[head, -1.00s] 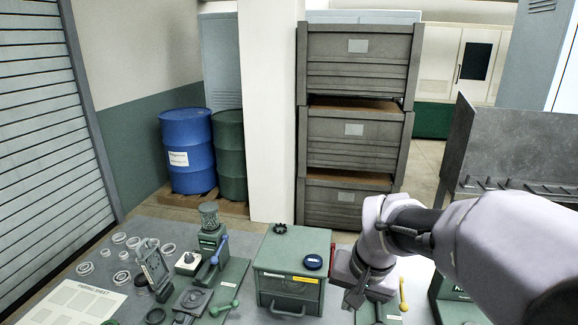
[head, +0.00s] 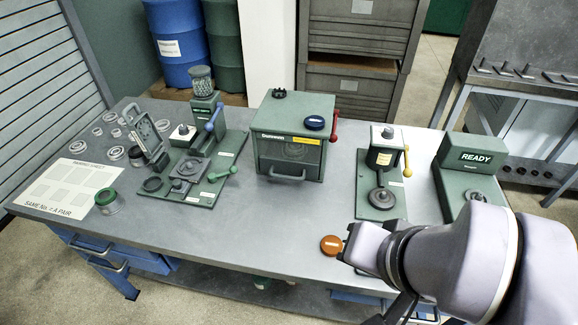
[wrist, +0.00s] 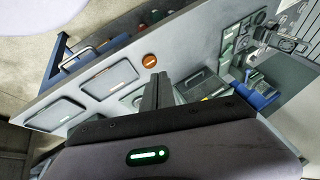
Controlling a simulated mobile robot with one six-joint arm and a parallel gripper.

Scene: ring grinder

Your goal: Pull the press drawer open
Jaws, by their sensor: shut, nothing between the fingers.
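The green box-shaped press (head: 290,137) stands on the workbench (head: 250,220), left of my arm in the head view. A grey bar handle (head: 288,177) runs low across its front, and a red lever (head: 334,126) is on its right side. No open gap shows at its front. My gripper (wrist: 157,92) shows in the wrist view with its dark fingers shut and empty. It is apart from the handle. In the head view my own arm mostly hides the gripper, at the bench's front right.
An orange disc (head: 331,244) lies on the bench beside my wrist. A small press with a yellow-knobbed lever (head: 381,160) and the READY unit (head: 475,165) stand right of the box. A lever fixture (head: 190,170) stands left. The bench before the handle is clear.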

